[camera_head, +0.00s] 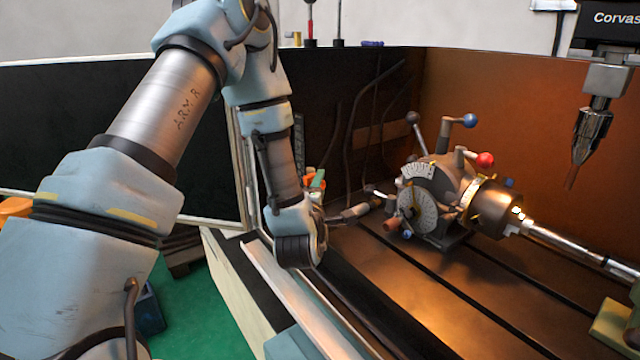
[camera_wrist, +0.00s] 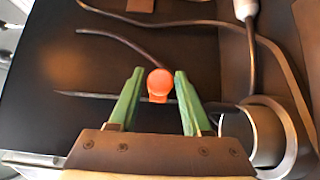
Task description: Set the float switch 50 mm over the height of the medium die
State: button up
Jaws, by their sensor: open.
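I cannot make out a float switch or a medium die in either view. My gripper (camera_wrist: 158,74) is open in the wrist view, with one green finger on each side of an orange-red rounded knob (camera_wrist: 159,82). I cannot tell whether the fingers touch the knob or how far beyond them it lies. In the head view my gripper (camera_head: 318,182) is small and partly hidden by my wrist, left of the indexing chuck (camera_head: 440,190). The chuck has a graduated dial (camera_head: 415,208) and several ball-ended levers, one with a red ball (camera_head: 485,160).
A metal shaft (camera_head: 570,245) runs right from the chuck. A drill chuck (camera_head: 591,130) hangs above at the right. The slotted bed (camera_head: 470,300) is largely bare in front. Dark and copper panels (camera_head: 520,100) stand behind. A curved cable (camera_wrist: 180,20) crosses the wrist view.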

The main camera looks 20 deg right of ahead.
jog(key=shift+w+d, duration=0.2)
jog(key=shift+w, duration=0.05)
jog(key=shift+c, duration=0.3)
grip_shut()
dwell(1.0)
